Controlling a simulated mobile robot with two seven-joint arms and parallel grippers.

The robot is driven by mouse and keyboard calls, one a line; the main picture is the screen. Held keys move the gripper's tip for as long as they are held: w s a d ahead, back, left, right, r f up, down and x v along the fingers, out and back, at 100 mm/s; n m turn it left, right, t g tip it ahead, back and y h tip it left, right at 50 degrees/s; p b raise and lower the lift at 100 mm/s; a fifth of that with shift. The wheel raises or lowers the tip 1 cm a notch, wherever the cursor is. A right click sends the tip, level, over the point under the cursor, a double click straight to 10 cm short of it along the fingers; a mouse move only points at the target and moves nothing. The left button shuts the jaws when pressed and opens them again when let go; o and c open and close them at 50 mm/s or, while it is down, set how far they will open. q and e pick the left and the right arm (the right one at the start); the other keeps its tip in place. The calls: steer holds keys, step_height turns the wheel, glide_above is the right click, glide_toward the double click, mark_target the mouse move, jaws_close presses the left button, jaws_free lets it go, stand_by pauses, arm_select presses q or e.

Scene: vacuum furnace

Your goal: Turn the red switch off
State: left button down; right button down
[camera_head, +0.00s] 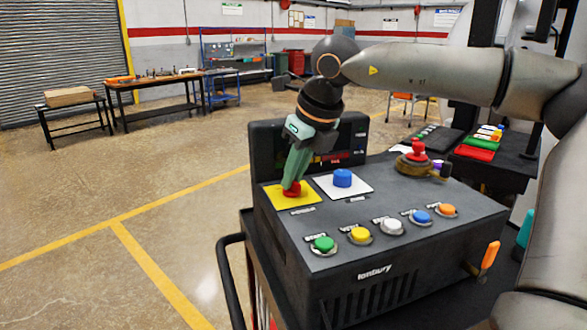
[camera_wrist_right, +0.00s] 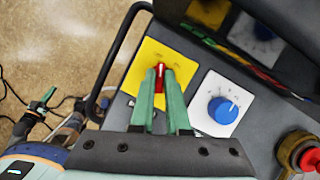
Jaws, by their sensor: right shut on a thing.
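The red switch (camera_head: 292,189) sits on a yellow plate (camera_head: 277,196) at the back left of the control panel's top. In the wrist view the red switch (camera_wrist_right: 160,72) shows between the green fingertips on the yellow plate (camera_wrist_right: 149,50). My right gripper (camera_head: 293,181) reaches down from above and is shut on the red switch. It also shows in the right wrist view (camera_wrist_right: 160,75), with its fingers on both sides of the knob. Much of the switch is hidden by the fingers. My left gripper is in neither view.
A blue knob (camera_head: 342,178) on a white plate stands just right of the switch. A red emergency button (camera_head: 417,150) is at the panel's right. Several coloured push buttons line the front. An upright panel (camera_head: 262,147) stands close behind the gripper. Open floor lies left.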

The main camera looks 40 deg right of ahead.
steer(key=shift+n+y+p, duration=0.3)
steer(key=shift+n, duration=0.3)
steer(key=c, duration=0.9)
jaws_free()
steer(key=shift+r, duration=0.1)
steer(key=v, duration=1.2)
steer(key=shift+r, duration=0.2)
steer(key=shift+d+f, duration=0.1)
